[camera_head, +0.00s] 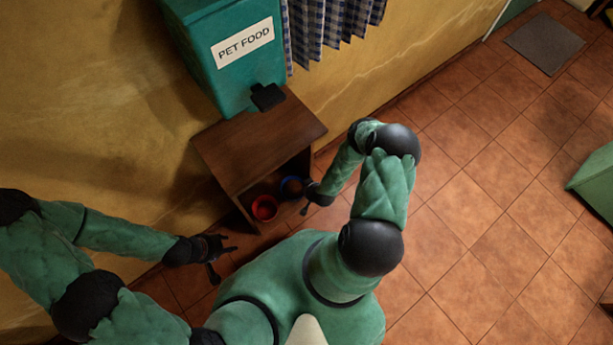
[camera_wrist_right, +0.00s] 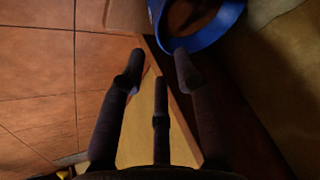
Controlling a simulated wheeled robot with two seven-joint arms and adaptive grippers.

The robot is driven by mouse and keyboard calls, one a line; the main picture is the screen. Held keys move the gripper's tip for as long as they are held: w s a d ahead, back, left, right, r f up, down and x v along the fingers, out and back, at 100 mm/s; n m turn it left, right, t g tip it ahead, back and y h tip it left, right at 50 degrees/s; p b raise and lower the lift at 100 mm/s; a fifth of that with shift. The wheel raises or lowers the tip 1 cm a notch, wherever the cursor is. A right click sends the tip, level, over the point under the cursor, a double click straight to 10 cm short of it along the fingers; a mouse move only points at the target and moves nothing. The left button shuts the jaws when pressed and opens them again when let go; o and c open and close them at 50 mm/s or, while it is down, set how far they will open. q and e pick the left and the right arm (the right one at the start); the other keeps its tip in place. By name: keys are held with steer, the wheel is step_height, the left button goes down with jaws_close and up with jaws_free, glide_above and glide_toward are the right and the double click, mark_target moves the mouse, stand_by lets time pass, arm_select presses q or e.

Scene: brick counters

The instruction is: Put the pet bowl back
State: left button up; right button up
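A blue pet bowl (camera_head: 291,187) with brown contents sits in the open lower part of the wooden cabinet (camera_head: 258,150). Beside it on the left is a red bowl (camera_head: 264,207). My right gripper (camera_head: 306,198) is at the cabinet's opening, just right of the blue bowl. In the right wrist view the blue bowl (camera_wrist_right: 212,38) is at the top, cut off by the frame. My right fingers (camera_wrist_right: 160,62) are spread with nothing between them; one fingertip is very near the blue rim, contact unclear.
A teal pet food dispenser (camera_head: 235,60) stands on top of the cabinet. A checked curtain (camera_head: 325,25) hangs behind. The tiled floor (camera_head: 480,200) to the right is clear, with a grey mat (camera_head: 545,43) far off and a green object (camera_head: 595,182) at the right edge.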

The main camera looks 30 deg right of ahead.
steer(key=p+v, duration=0.1)
steer(key=v, duration=0.3)
steer(key=shift+s, duration=0.1)
stand_by(0.4)
